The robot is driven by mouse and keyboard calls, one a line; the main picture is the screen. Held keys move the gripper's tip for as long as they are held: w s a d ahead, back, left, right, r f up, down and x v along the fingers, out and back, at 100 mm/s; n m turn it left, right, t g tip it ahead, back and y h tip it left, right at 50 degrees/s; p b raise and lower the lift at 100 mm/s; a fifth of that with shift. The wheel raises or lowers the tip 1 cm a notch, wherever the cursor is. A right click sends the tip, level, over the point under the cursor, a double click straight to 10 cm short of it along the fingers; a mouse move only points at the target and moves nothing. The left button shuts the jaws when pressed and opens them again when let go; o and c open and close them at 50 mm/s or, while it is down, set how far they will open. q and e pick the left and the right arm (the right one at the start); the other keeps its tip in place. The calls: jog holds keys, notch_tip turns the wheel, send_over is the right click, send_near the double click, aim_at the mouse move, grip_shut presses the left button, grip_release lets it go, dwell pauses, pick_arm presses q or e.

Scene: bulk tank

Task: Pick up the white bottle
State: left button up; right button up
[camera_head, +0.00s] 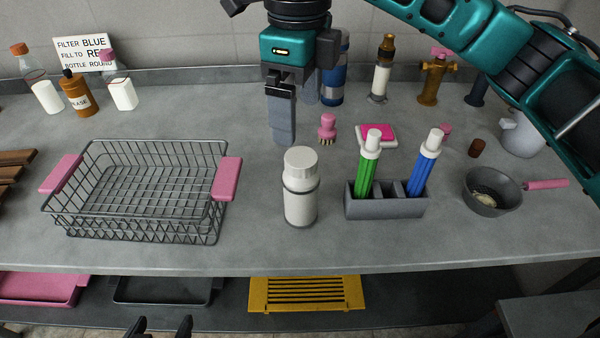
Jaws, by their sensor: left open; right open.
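My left gripper (161,328) is open at the bottom edge, in front of the counter. Only its two fingertips show.
A wire basket (145,143) with pink handles stands left of the bottle. A pink brush (327,128) is behind. The counter in front of the bottle is clear.

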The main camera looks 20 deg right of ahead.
aim_at(299, 157)
jog(key=shift+d+f, duration=0.1)
jog(key=shift+f, duration=0.35)
notch_tip(299, 157, down, 6)
jog(key=shift+s+r, duration=0.15)
jog(key=shift+r, duration=0.05)
jog(key=shift+f, duration=3.15)
jog(key=c, duration=1.7)
jog(key=shift+r, duration=0.1)
